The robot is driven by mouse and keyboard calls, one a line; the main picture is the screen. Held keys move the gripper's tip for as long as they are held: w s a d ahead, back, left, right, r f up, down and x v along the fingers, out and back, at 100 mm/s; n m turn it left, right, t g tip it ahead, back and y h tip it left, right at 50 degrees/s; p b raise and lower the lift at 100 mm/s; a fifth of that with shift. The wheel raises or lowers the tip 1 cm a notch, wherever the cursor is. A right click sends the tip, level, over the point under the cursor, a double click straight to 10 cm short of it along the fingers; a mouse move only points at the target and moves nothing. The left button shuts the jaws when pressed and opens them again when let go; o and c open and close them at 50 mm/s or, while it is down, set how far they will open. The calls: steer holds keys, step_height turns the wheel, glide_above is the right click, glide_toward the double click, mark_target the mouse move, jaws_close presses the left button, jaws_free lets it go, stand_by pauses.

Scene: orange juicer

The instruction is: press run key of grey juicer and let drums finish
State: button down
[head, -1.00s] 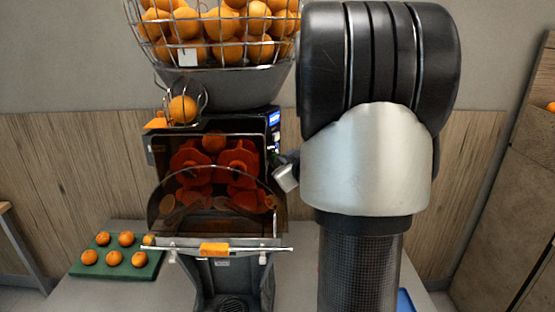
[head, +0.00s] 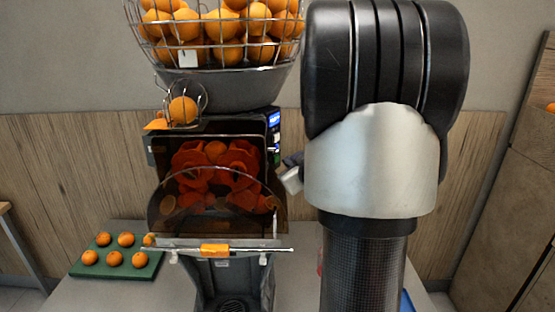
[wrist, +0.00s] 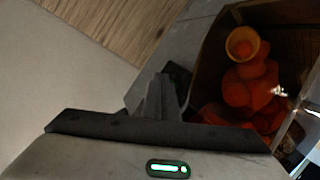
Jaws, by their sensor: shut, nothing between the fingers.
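The grey juicer (head: 226,92) stands on the counter, with a wire basket of oranges on top. Its orange drums (head: 215,168) show behind the dark clear cover (head: 215,215), with an orange between them at the top. The drums also show in the wrist view (wrist: 250,85). A narrow side panel with a lit blue screen (head: 274,119) faces right; I cannot make out the run key. My gripper (wrist: 163,90) is shut and empty, close to the juicer's side. In the head view it is largely hidden behind my arm, and only a small part shows right of the cover.
A green tray (head: 152,271) with several oranges lies on the counter at left. One orange (head: 183,109) sits in the wire feeder below the basket. A blue thing (head: 406,302) partly shows behind my arm at lower right. A wooden panel and wall stand behind.

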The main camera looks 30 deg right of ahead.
steer(key=s+d, duration=0.1)
steer(key=s, duration=0.1)
steer(key=s+d+p, duration=0.1)
steer(key=s, duration=0.1)
steer(key=shift+s+d, duration=0.2)
stand_by(0.9)
